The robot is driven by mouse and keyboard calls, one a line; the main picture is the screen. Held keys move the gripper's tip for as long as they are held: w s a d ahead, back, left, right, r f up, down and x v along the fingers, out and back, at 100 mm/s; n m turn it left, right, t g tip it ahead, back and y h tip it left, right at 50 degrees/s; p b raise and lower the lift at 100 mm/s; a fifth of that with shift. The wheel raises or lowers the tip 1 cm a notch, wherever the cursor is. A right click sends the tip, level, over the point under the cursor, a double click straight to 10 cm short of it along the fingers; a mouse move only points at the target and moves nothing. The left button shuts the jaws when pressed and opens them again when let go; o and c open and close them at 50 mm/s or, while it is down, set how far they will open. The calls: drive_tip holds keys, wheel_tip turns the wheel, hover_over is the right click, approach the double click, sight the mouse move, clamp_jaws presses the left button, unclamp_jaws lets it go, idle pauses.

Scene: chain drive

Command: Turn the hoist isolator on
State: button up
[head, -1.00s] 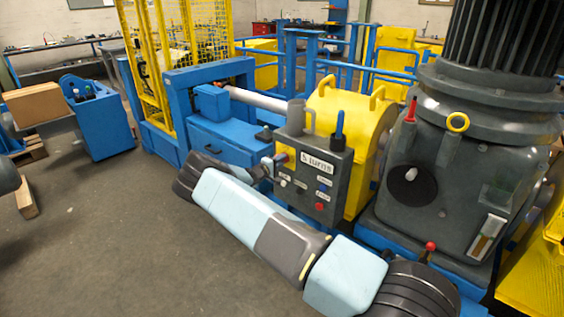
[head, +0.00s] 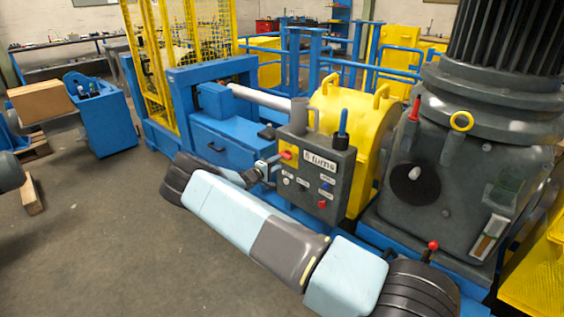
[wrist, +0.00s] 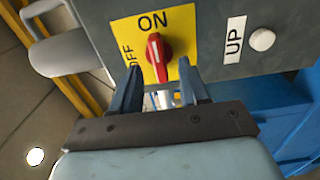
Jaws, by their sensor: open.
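The hoist isolator is a red rotary knob (wrist: 157,57) on a yellow plate (wrist: 181,25) marked ON at the top and OFF at the left. In the wrist view the knob stands nearly upright, its white line towards ON. In the head view the knob (head: 286,155) is small, at the upper left of the grey control box (head: 335,180). My gripper (wrist: 157,66) is open, with one blue finger on each side of the knob's lower end and gaps between. It also shows in the head view (head: 276,161), just left of the plate.
A white button (wrist: 262,39) beside an UP label is right of the plate. The box also carries a blue-handled lever (head: 343,122), a turns label and a red button (head: 322,204). A yellow guard (head: 350,110) and a grey machine housing (head: 430,170) stand behind and right.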

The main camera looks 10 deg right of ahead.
drive_tip(key=v, duration=0.8)
drive_tip(key=shift+a, duration=0.2)
drive_tip(key=shift+s+f, duration=0.1)
drive_tip(key=shift+s, duration=0.05)
drive_tip(key=s+d+r+m+g+y, duration=0.3)
drive_tip(key=s+d+r, duration=0.2)
drive_tip(key=s+r, duration=0.3)
drive_tip(key=s+d+r+m+g+y, duration=0.2)
drive_tip(key=s+d+r+g, duration=0.3)
drive_tip(key=r, duration=0.5)
drive_tip(key=s+d+r+m+g+y, duration=0.2)
drive_tip(key=s+d+r+m+y, duration=0.1)
drive_tip(key=s+d+r, duration=0.45)
drive_tip(key=s+a+r+t+y, duration=0.1)
drive_tip(key=s+r+y, duration=0.1)
drive_tip(key=s+r, duration=0.6)
drive_tip(key=s+a+r+t+y, duration=0.1)
drive_tip(key=s+r+y, duration=0.2)
drive_tip(key=s+r, duration=0.5)
drive_tip(key=s+a+r+n+t+y, duration=0.1)
drive_tip(key=s+a+t, duration=0.2)
drive_tip(key=s, duration=1.5)
drive_tip(key=shift+a+y, duration=0.3)
drive_tip(key=shift+a, duration=0.25)
